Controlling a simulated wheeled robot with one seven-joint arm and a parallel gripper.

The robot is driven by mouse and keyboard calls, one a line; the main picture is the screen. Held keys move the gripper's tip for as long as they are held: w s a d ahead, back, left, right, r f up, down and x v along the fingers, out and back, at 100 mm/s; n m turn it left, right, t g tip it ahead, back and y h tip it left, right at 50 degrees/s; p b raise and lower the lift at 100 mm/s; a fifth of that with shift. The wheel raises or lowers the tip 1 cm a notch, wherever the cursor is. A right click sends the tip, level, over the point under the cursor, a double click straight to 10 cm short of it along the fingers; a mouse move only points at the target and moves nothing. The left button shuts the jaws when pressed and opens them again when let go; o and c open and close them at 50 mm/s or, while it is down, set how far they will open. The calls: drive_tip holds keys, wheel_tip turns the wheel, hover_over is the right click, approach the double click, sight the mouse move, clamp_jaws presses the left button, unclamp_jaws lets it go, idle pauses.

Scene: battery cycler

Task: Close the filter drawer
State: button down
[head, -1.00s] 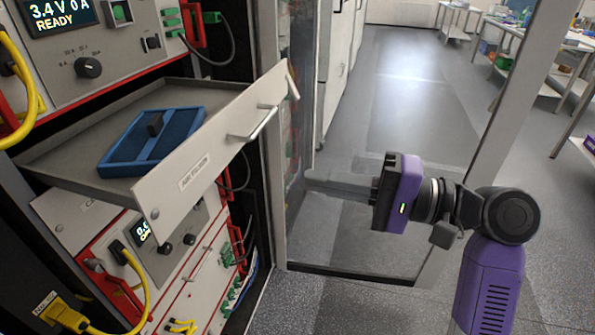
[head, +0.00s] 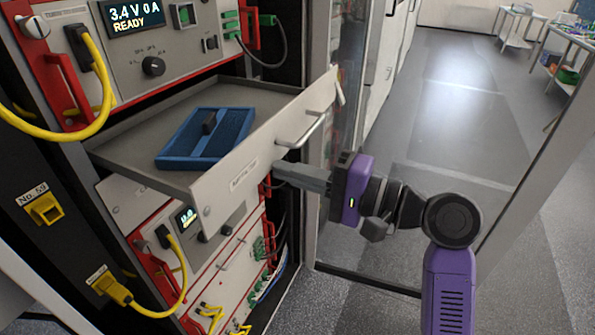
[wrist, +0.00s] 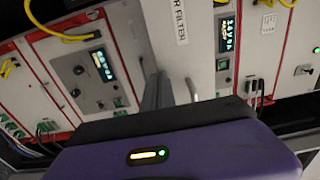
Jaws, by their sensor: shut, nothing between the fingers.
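The filter drawer (head: 135,137) is pulled out of the rack, with a blue filter frame (head: 207,140) lying in it. Its pale front panel (head: 235,172) bears a label and a bar handle (head: 301,130). My gripper (head: 279,168) is shut and empty, its fingers pointing left at the drawer front, just below the handle. In the wrist view the fingers (wrist: 157,92) stand beside the labelled front panel (wrist: 182,45). I cannot tell whether the fingertips touch the panel.
Rack units with red handles and yellow cables (head: 95,85) sit above and below the drawer. A glass door (head: 420,180) with a pale frame stands open behind my arm. Grey floor (head: 465,95) is clear beyond it.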

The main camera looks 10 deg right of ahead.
drive_tip(key=x, duration=2.1)
